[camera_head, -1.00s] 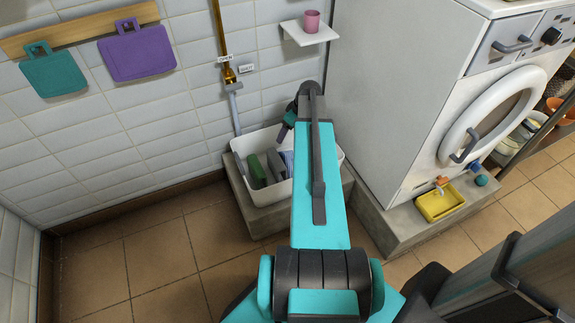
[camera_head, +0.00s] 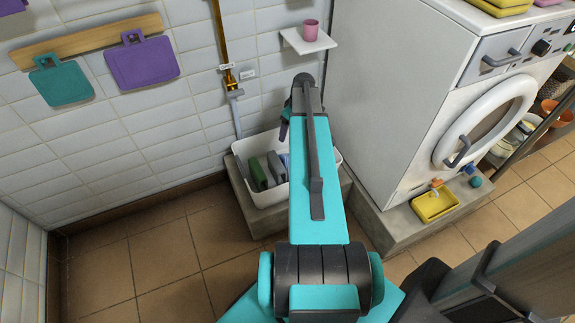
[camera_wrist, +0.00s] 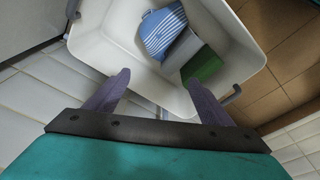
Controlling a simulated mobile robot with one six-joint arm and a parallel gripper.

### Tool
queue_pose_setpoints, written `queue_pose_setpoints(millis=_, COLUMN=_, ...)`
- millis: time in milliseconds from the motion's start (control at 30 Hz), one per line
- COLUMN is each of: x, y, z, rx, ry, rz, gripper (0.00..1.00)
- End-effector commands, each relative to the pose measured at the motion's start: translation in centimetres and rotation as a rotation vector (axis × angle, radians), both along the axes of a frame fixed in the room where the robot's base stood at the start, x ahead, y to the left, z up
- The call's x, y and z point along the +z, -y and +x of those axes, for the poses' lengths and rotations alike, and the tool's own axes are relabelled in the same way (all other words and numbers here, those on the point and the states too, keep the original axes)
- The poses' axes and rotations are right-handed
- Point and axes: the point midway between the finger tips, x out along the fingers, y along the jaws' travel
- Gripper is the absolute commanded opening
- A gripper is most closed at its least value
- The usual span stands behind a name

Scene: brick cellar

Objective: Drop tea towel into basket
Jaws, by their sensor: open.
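A white tub-like basket (camera_head: 237,174) stands on a low stone ledge against the tiled wall. A blue-and-white striped tea towel (camera_wrist: 163,29) lies inside it, seen in the wrist view, beside a grey block (camera_wrist: 187,47) and a green block (camera_wrist: 203,66). My gripper (camera_wrist: 158,84) is open and empty; its two purple fingers are apart over the basket's near rim, below the towel in the picture. In the head view my arm covers the basket's right part and most of the towel.
A white washing machine (camera_head: 400,100) stands close on the right, with a yellow tray (camera_head: 435,205) at its foot. A small shelf (camera_head: 308,40) with a pink cup (camera_head: 310,29) and a brass pipe (camera_head: 222,50) are on the wall. Floor at left is clear.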

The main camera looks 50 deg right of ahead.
Motion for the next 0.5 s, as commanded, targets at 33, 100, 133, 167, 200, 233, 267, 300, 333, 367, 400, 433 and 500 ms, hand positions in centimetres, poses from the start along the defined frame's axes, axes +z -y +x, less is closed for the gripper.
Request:
queue_pose_setpoints(millis=33, x=0.7, y=0.0, z=0.0, rx=0.001, ry=-0.01, rz=-0.001, gripper=0.75)
queue_pose_setpoints(millis=100, x=1.0, y=0.0, z=-0.1, rx=0.002, ry=-0.024, rz=-0.003, gripper=0.75)
queue_pose_setpoints(millis=133, x=1.2, y=0.0, z=-0.1, rx=0.002, ry=-0.03, rz=-0.004, gripper=0.75)
queue_pose_setpoints(millis=167, x=1.4, y=0.0, z=-0.1, rx=0.002, ry=-0.035, rz=-0.005, gripper=0.75)
queue_pose_setpoints(millis=200, x=1.6, y=0.0, z=-0.1, rx=0.002, ry=-0.041, rz=-0.006, gripper=0.75)
queue_pose_setpoints(millis=233, x=1.6, y=0.0, z=-0.2, rx=0.002, ry=-0.046, rz=-0.007, gripper=0.75)
queue_pose_setpoints(millis=267, x=1.7, y=0.0, z=-0.2, rx=0.002, ry=-0.049, rz=-0.007, gripper=0.75)
queue_pose_setpoints(millis=300, x=1.8, y=0.0, z=-0.3, rx=0.001, ry=-0.053, rz=-0.008, gripper=0.75)
queue_pose_setpoints(millis=333, x=1.8, y=0.0, z=-0.3, rx=0.001, ry=-0.055, rz=-0.008, gripper=0.75)
queue_pose_setpoints(millis=367, x=1.8, y=0.0, z=-0.3, rx=0.001, ry=-0.057, rz=-0.008, gripper=0.75)
queue_pose_setpoints(millis=400, x=1.7, y=0.0, z=-0.3, rx=0.001, ry=-0.058, rz=-0.008, gripper=0.75)
queue_pose_setpoints(millis=433, x=1.7, y=0.0, z=-0.3, rx=0.001, ry=-0.058, rz=-0.008, gripper=0.75)
queue_pose_setpoints(millis=500, x=1.7, y=0.0, z=-0.3, rx=0.001, ry=-0.058, rz=-0.008, gripper=0.75)
